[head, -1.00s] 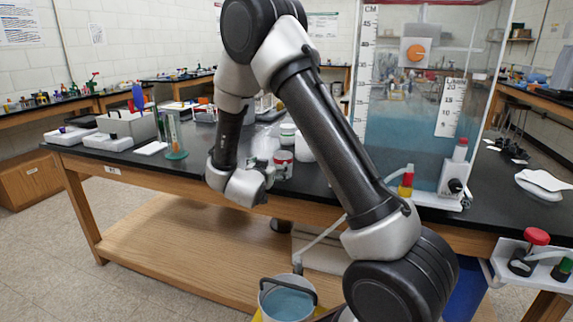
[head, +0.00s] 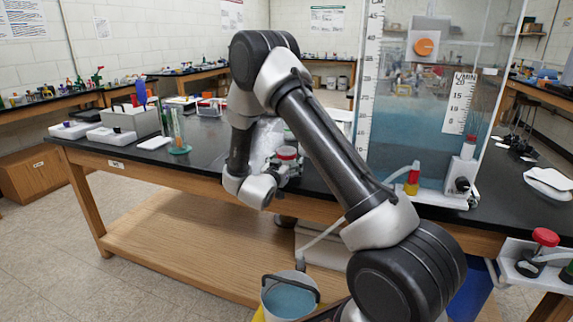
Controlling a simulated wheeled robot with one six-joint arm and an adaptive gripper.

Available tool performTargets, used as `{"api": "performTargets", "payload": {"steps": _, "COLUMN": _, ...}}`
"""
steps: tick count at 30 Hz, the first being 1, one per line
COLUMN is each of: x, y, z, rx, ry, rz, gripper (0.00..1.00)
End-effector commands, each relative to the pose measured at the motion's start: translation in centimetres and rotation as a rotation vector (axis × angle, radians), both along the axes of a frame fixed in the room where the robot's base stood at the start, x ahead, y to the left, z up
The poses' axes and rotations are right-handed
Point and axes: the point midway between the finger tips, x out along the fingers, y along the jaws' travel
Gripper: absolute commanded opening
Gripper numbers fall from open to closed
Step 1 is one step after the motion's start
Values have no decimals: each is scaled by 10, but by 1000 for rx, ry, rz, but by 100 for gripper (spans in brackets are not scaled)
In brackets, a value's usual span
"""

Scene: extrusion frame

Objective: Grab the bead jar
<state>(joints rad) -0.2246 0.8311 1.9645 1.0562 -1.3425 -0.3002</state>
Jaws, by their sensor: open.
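A small jar with a red lid (head: 287,153) stands on the black bench top, right of my arm's wrist. It may be the bead jar, but its contents cannot be made out. My gripper (head: 284,172) is open, small in the view and low in front of this jar. Its fingers partly cover the jar's body. I cannot tell whether they touch it or reach around it. My upper arm hides the bench just right of the jar.
A clear water tank (head: 425,110) stands on the bench to the right. A green-based cylinder (head: 178,135) and a grey box (head: 130,120) stand to the left. A bucket of water (head: 290,298) is below the bench's front edge. The bench between cylinder and arm looks clear.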

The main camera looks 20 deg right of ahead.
Motion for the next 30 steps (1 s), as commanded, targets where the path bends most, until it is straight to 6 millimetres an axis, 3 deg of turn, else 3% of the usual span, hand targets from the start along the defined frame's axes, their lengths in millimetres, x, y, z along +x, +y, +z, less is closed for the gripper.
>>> {"api": "performTargets", "payload": {"steps": 3, "x": 0, "y": 0, "z": 0, "rx": 0, "ry": 0, "rz": 0, "gripper": 80}}
{"api": "performTargets", "payload": {"steps": 11, "x": 0, "y": 0, "z": 0, "rx": 0, "ry": 0, "rz": 0, "gripper": 33}}
{"api": "performTargets", "payload": {"steps": 22, "x": 0, "y": 1, "z": 4, "rx": 0, "ry": -1, "rz": 1, "gripper": 32}}
{"api": "performTargets", "payload": {"steps": 30, "x": 0, "y": 1, "z": 40, "rx": 1, "ry": -5, "rz": 1, "gripper": 32}}
